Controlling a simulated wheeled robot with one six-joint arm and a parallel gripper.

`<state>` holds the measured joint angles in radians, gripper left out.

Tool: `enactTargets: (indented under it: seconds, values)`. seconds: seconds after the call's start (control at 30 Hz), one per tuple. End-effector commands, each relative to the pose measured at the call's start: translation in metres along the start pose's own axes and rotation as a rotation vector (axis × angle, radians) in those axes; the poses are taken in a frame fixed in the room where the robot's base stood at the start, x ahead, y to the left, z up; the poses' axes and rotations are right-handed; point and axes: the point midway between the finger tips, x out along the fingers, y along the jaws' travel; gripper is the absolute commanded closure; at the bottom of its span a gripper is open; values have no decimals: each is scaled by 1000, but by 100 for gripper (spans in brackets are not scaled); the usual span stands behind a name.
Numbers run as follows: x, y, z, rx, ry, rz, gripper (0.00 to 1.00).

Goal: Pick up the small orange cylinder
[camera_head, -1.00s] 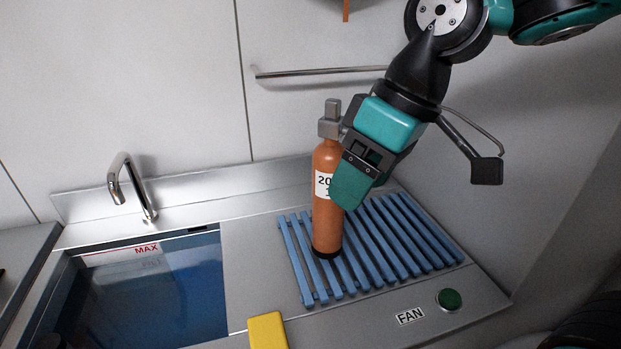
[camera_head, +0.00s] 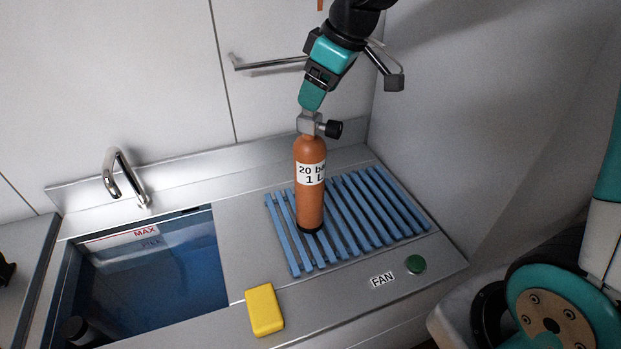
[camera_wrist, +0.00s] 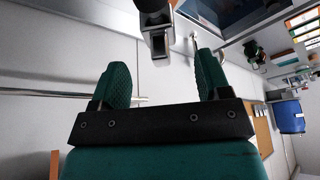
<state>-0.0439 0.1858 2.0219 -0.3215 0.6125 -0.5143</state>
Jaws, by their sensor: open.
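The small orange cylinder (camera_head: 309,205) stands upright on a blue slatted rack (camera_head: 405,213). It has a white label, a grey valve head (camera_head: 308,123) and a black knob (camera_head: 333,129) pointing right. My gripper (camera_head: 309,104) is just above or behind the valve head in the head view; I cannot tell whether they touch. In the wrist view my gripper (camera_wrist: 163,72) has its two green fingers apart with nothing held between them. The grey valve head (camera_wrist: 159,44) shows beyond the fingertips, near the gap's middle. The cylinder's body is mostly out of the wrist view.
A sink basin (camera_head: 200,262) with blue water lies left of the rack, with a faucet (camera_head: 115,178) behind it. A yellow block (camera_head: 264,309) lies on the front counter. A green button (camera_head: 415,264) is beside the FAN label. A cabinet handle (camera_head: 268,64) sticks out behind.

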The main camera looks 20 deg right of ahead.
Motion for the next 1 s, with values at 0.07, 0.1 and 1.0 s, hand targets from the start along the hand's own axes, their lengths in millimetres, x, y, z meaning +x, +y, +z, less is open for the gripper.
enactTargets:
  seconds: [0.07,0.1,1.0]
  values:
    - [5,0,0,0,-1,-1,30]
    - [6,0,0,0,-1,-1,30]
    - [58,0,-5,1,0,0,85]
